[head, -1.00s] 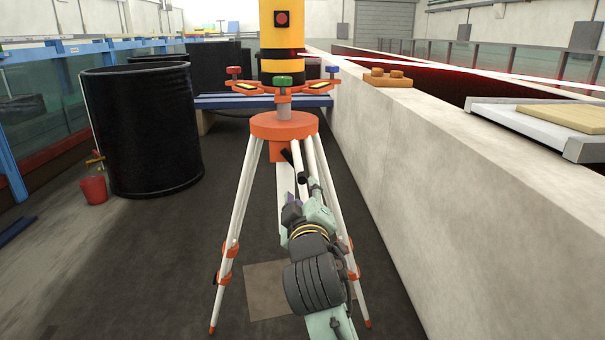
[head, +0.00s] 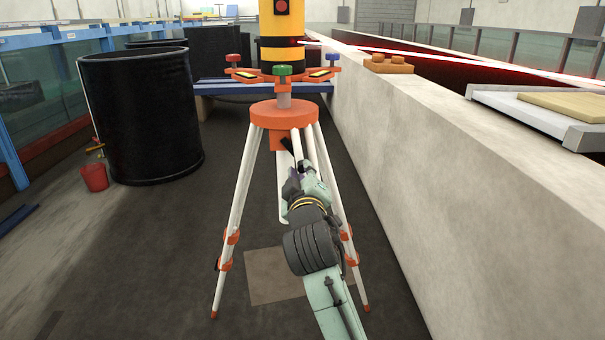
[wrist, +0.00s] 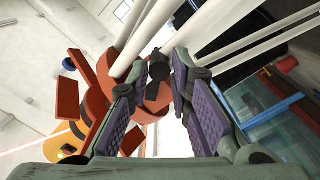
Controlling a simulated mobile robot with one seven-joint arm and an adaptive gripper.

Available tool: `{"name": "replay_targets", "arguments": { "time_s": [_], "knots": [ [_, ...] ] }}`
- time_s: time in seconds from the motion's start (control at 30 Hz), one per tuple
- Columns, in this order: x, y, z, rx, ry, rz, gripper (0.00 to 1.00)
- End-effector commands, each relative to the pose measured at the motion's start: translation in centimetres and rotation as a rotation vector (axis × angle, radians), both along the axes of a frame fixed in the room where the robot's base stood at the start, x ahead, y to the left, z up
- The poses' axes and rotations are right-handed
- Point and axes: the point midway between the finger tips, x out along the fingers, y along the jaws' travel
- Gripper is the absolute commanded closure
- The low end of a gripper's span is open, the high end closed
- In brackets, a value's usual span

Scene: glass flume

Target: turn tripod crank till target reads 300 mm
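The tripod (head: 284,114) stands on the floor ahead, with an orange head, white legs and a yellow-and-black instrument (head: 282,50) on top. A short black crank handle (head: 287,146) sticks out below the head. My gripper (head: 299,176) is just below and beside it. In the wrist view my gripper (wrist: 155,84) has its purple-padded fingers apart. The black crank knob (wrist: 159,67) shows between the fingertips; whether either finger touches it I cannot tell. A red beam (head: 400,56) runs right from the instrument. No readable target scale shows.
A black barrel (head: 140,115) and a small red bucket (head: 94,177) stand at left. A concrete wall (head: 440,150) runs along the right, bearing an orange block (head: 388,63) and a tray (head: 550,115). A blue bench (head: 225,88) is behind the tripod.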

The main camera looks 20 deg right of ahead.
Motion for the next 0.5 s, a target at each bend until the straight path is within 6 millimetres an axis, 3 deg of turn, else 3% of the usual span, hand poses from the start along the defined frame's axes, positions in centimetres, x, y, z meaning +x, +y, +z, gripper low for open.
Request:
{"name": "replay_targets", "arguments": {
  "time_s": [0.23,0.5],
  "knots": [
    [-0.01,0.00,0.00,0.000,0.000,0.000,0.99],
    [-0.01,0.00,-0.01,0.000,0.000,0.000,1.00]
  ]
}}
